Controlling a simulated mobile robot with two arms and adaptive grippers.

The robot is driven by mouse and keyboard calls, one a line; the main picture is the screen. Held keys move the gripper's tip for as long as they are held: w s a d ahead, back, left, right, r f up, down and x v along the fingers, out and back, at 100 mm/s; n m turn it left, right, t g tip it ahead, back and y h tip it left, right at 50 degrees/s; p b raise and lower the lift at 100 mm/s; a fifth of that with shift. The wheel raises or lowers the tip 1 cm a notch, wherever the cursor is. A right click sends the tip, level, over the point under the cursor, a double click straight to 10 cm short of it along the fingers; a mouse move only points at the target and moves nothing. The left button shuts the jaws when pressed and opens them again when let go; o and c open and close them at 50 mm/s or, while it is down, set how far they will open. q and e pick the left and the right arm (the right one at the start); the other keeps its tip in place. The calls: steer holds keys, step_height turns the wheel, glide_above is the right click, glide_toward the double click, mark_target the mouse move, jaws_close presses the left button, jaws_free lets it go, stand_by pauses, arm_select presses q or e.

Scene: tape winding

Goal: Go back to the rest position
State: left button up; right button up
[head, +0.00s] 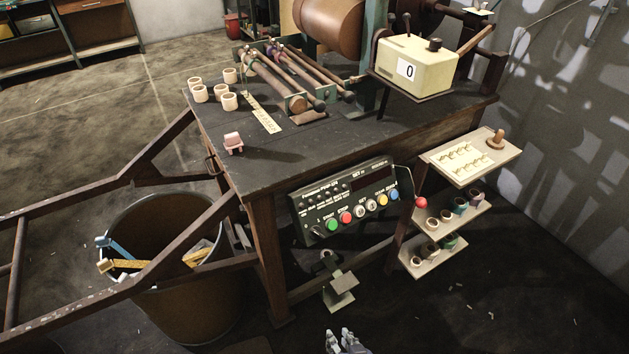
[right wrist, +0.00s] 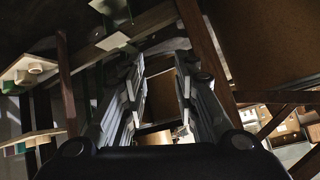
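My right gripper (head: 343,340) shows only by its grey fingertips at the bottom edge of the head view, low in front of the dark workbench (head: 290,160). In the right wrist view its two fingers (right wrist: 160,95) stand apart with nothing held between them. The gripper is clear of the bench and the control panel (head: 350,205), which hangs on the bench front with coloured buttons. My left gripper is not in view.
A pedal-like metal piece (head: 340,290) stands under the bench. A rusty bin (head: 190,300) with tools is at left, behind metal rails (head: 120,275). A small tiered shelf (head: 450,215) with tape rolls stands at right. The floor (head: 480,310) at lower right looks mostly free.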

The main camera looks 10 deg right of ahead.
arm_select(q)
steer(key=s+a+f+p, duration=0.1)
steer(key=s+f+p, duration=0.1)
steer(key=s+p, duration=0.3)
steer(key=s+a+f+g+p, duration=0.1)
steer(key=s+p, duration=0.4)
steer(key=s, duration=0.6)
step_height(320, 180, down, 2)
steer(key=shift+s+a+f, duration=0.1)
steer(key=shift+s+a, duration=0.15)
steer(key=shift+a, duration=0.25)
arm_select(e)
steer(key=s+d+f+n+g, duration=0.1)
steer(key=s+d+f+g, duration=0.2)
steer(key=s, duration=0.7)
steer(key=s+d+f+n+g+h, duration=0.1)
steer(key=s+d+f, duration=0.3)
steer(key=s, duration=0.6)
steer(key=s+d+f+n+g, duration=0.1)
steer(key=s+d+f+g, duration=0.2)
steer(key=s, duration=0.7)
steer(key=shift+d+f+n+g+h, duration=0.3)
steer(key=shift+f+g+h, duration=0.15)
steer(key=shift+g, duration=0.35)
